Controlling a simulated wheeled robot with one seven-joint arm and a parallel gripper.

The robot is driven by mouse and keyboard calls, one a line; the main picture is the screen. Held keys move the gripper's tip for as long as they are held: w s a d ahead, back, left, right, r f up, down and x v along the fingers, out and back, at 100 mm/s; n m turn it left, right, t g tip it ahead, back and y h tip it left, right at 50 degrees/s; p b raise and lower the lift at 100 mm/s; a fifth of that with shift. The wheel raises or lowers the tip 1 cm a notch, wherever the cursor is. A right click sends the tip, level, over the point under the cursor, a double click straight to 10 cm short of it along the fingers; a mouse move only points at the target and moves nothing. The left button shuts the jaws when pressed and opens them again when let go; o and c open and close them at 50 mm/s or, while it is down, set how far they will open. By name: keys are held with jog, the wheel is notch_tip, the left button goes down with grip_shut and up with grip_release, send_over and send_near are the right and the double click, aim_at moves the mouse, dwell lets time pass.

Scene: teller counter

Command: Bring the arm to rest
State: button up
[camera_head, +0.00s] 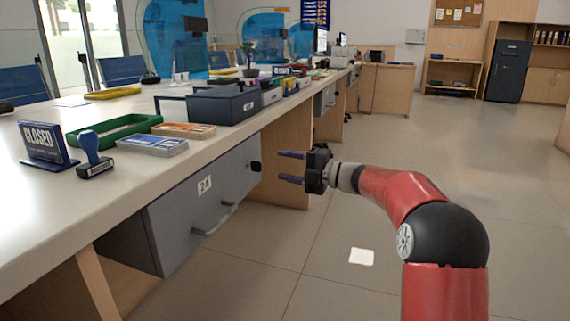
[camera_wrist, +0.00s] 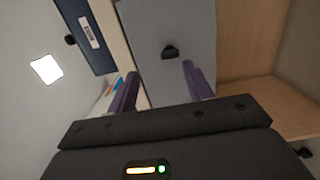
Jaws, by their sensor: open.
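My gripper (camera_head: 291,168) is at the end of my red and black arm, in front of the counter's edge in the head view. Its two dark purple fingers are apart, with nothing between them. The fingers point left toward the right end of a grey drawer (camera_head: 178,222) marked 24, near its black lock. In the wrist view my gripper (camera_wrist: 160,90) shows the same two spread fingers, with a grey panel (camera_wrist: 175,30) bearing a black lock beyond them. I cannot tell whether the fingertips touch anything.
The counter (camera_head: 25,205) holds a CLOSED sign (camera_head: 43,143), a blue-handled stamp (camera_head: 92,155), a green tray (camera_head: 112,131) and a dark blue box (camera_head: 222,105). A white square (camera_head: 361,257) lies on the floor. The floor to the right is clear.

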jog(key=s+d+r+m+t+h+p, duration=0.1)
jog(key=d+r+m+t+h+p, duration=0.1)
jog(key=r+m+t+h, duration=0.25)
jog(key=s+d+r+m+t+h+p, duration=0.1)
jog(key=d+r+m+t+h, duration=0.15)
jog(key=r+m, duration=0.35)
jog(key=s+d+r+m+t+h+p, duration=0.2)
jog(key=s+d+r+m+h+p, duration=0.15)
jog(key=s+d+m+h, duration=0.55)
jog(key=s+f+m+g+p, duration=0.1)
jog(key=s+f+m+g, duration=0.2)
jog(key=s, duration=0.7)
jog(key=s+f+m+g+p, duration=0.2)
jog(key=s+f+m+g, duration=0.2)
jog(key=s, duration=0.7)
jog(key=s+f+m+g+p, duration=0.1)
jog(key=s+f+m+g, duration=0.2)
jog(key=s+f, duration=0.4)
jog(key=s+m, duration=0.1)
jog(key=s, duration=0.3)
jog(key=shift+s+f+g+h, duration=0.2)
jog(key=shift+f+g+h, duration=0.1)
jog(key=shift+g, duration=0.1)
jog(key=shift+m, duration=0.25)
